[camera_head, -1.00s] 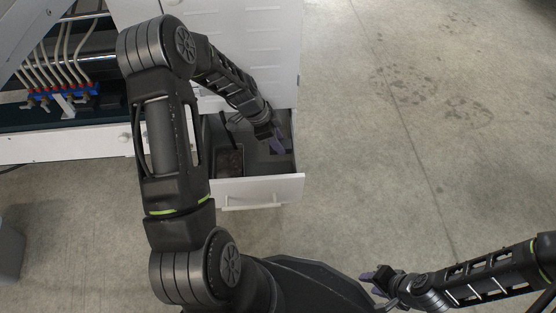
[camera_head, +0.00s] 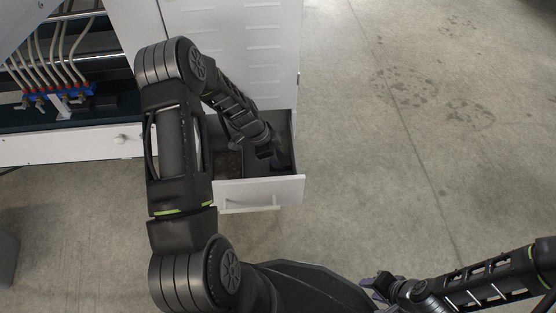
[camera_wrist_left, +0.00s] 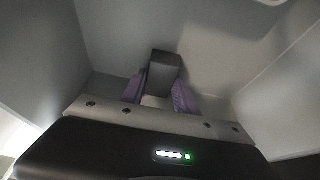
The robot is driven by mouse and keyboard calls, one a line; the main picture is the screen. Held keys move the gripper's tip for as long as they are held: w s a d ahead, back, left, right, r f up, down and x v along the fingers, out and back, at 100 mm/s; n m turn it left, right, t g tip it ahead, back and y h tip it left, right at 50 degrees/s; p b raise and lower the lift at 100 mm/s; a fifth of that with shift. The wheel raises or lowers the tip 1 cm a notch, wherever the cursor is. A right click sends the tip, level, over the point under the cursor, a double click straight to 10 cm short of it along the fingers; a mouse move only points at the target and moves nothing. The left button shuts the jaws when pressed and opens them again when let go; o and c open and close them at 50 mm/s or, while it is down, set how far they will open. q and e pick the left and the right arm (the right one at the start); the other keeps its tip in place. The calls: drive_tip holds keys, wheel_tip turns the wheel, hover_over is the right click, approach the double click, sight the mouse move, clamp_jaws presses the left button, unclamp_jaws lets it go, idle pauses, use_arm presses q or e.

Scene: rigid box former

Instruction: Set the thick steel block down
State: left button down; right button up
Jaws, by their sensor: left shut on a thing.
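The thick steel block (camera_wrist_left: 166,72) is a dark grey block between the two purple fingers of my left gripper (camera_wrist_left: 160,92) in the left wrist view. The gripper is shut on it. In the head view my left gripper (camera_head: 280,160) is down inside the open drawer (camera_head: 262,194), at its right part; the block is hard to make out there. Whether the block touches the drawer floor, I cannot tell. My right gripper (camera_head: 374,283) is low in the head view, over the floor and away from the drawer; its opening is unclear.
The drawer's walls stand close around my left gripper. A dark brown thing (camera_head: 229,163) lies in the drawer's left part, partly hidden by my arm. The white machine cabinet (camera_head: 235,45) rises behind. Open concrete floor (camera_head: 400,150) lies to the right.

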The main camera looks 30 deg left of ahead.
use_arm(q)
drive_tip(key=shift+f, duration=0.1)
drive_tip(key=c, duration=0.9)
unclamp_jaws()
drive_tip(key=shift+r, duration=0.25)
drive_tip(key=p+v, duration=0.3)
drive_tip(key=v, duration=0.9)
drive_tip(key=shift+p, duration=0.4)
drive_tip(key=shift+f, duration=0.1)
